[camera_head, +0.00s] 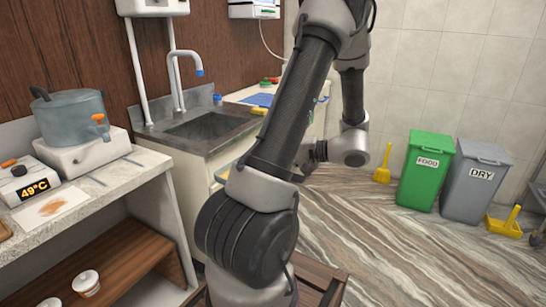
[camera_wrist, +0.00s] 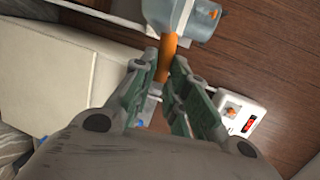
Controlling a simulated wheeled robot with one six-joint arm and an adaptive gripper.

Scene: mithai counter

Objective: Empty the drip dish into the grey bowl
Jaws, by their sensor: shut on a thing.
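My gripper (camera_wrist: 171,66) shows in the wrist view, with its green-padded fingers shut on a narrow orange handle (camera_wrist: 169,47). A pale blue piece (camera_wrist: 181,14) adjoins the handle's far end at the top edge of the picture. It may be the drip dish, but it is cut off and its contents cannot be seen. I cannot make out the grey bowl in either view.
A sink (camera_head: 205,125) lies behind. White cups (camera_head: 86,283) sit on the lower shelf. Green (camera_head: 427,170) and grey (camera_head: 474,181) bins stand right.

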